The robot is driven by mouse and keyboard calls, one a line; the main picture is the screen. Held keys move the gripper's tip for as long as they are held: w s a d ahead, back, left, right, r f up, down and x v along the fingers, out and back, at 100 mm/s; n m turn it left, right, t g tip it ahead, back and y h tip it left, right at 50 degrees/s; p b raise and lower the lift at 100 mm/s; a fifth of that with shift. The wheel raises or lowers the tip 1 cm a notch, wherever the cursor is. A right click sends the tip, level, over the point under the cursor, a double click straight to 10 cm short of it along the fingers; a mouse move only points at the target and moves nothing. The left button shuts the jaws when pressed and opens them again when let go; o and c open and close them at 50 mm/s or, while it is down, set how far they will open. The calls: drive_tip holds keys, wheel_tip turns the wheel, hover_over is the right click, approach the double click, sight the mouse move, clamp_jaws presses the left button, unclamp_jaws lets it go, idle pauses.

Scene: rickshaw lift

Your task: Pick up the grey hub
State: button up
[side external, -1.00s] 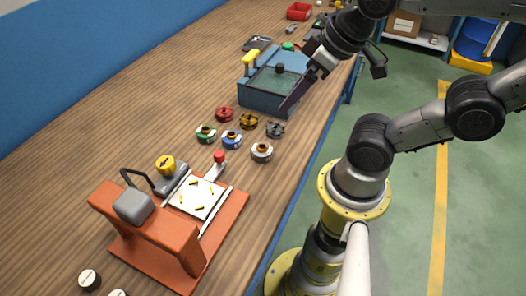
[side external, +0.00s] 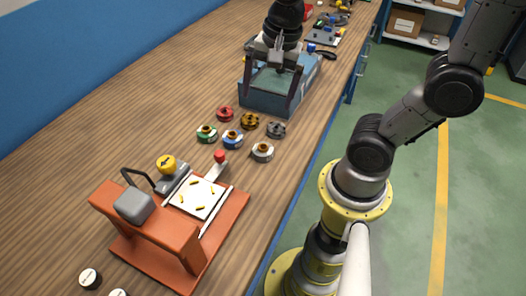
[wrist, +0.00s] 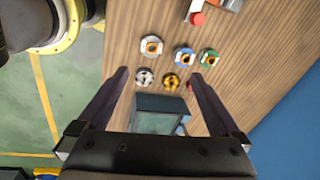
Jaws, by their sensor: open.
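The grey hub (side external: 276,130) is a small, dark grey, notched round part on the wooden bench, at the right of a cluster of hubs. In the wrist view the grey hub (wrist: 144,78) lies between the fingertip lines, nearer the left finger. My gripper (side external: 268,102) is open and empty, above the blue-grey bin and behind the hubs. It points down, its fingers spread wide. In the wrist view my gripper (wrist: 160,75) frames the grey hub and the yellow hub (wrist: 171,81).
Beside the grey hub are the yellow hub (side external: 250,121), a white hub (side external: 262,152), a blue hub (side external: 232,139), a green hub (side external: 207,134) and a red hub (side external: 225,113). The blue-grey bin (side external: 262,104) stands behind. An orange fixture (side external: 165,240) is in front.

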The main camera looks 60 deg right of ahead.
wheel_tip(320, 180, down, 4)
drive_tip(key=w+m+g, duration=0.1)
drive_tip(key=w+g, duration=0.1)
hover_over(263, 146)
drive_tip(key=f, duration=0.9)
drive_tip(key=shift+s+a, duration=0.2)
drive_tip(key=shift+a, duration=0.2)
drive_tip(key=shift+w+d+f, duration=0.1)
drive_tip(key=shift+d+f, duration=0.1)
drive_tip(key=shift+f, duration=1.15)
drive_tip(key=shift+w+d+f, duration=0.1)
drive_tip(key=shift+d+f, duration=0.05)
drive_tip(key=shift+f, duration=1.15)
drive_tip(key=shift+c, duration=0.3)
clamp_jaws()
